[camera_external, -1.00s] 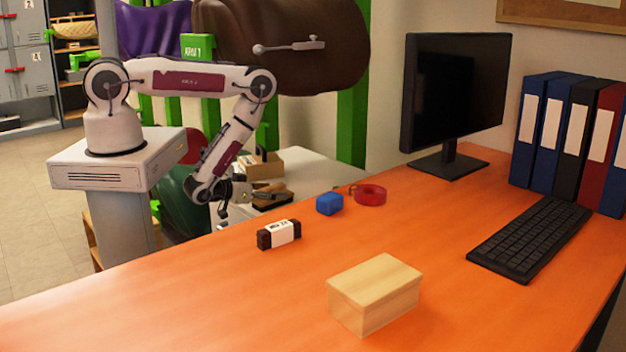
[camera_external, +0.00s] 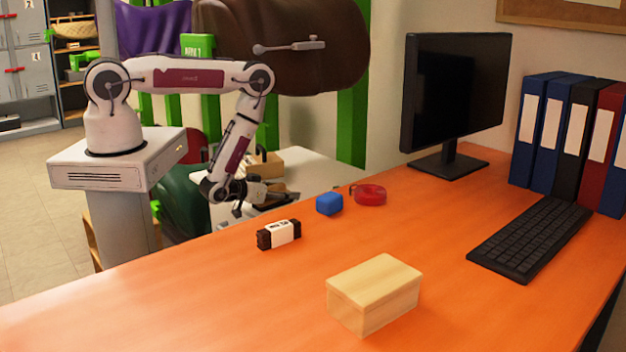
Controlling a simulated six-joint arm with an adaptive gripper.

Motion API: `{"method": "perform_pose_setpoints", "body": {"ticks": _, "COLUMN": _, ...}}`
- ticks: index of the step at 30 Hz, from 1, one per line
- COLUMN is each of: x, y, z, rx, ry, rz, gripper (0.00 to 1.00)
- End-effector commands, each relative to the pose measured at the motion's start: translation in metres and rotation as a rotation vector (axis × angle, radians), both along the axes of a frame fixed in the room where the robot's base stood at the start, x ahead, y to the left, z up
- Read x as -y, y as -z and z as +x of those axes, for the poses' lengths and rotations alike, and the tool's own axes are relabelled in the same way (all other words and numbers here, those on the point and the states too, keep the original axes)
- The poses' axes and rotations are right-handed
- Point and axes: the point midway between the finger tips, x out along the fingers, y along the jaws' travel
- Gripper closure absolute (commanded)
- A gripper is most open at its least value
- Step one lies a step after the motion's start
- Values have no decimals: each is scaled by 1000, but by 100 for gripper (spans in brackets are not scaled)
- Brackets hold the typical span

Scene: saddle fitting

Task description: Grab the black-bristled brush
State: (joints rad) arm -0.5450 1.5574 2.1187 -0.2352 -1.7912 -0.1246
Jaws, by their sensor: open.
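My gripper (camera_external: 246,201) hangs at the end of the arm over the white table behind the orange desk, with its fingers open. A dark, low object (camera_external: 277,200) lies on that white table just right of the gripper, partly hidden by it. It may be the black-bristled brush, but bristles are too small to make out. A black block with a white label band (camera_external: 283,232) lies on the orange desk near its left edge, apart from the gripper. I cannot tell whether it has bristles.
The orange desk (camera_external: 190,300) holds a blue block (camera_external: 329,203), a red tape roll (camera_external: 370,194), a wooden box (camera_external: 374,292), a keyboard (camera_external: 530,238), a monitor (camera_external: 455,95) and several binders. A tan box (camera_external: 265,165) stands on the white table (camera_external: 318,172) behind the gripper.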

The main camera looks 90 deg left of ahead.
Motion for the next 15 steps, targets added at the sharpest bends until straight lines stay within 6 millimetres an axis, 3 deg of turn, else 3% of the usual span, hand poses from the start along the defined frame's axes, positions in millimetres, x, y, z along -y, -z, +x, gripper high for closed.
{"method": "perform_pose_setpoints", "body": {"ticks": 8, "x": 0, "y": 0, "z": 0, "rx": 0, "ry": 0, "rz": 0, "gripper": 39}}
{"method": "perform_pose_setpoints", "body": {"ticks": 13, "x": 0, "y": 0, "z": 0, "rx": 0, "ry": 0, "rz": 0, "gripper": 80}}
{"method": "perform_pose_setpoints", "body": {"ticks": 15, "x": 0, "y": 0, "z": 0, "rx": 0, "ry": 0, "rz": 0, "gripper": 84}}
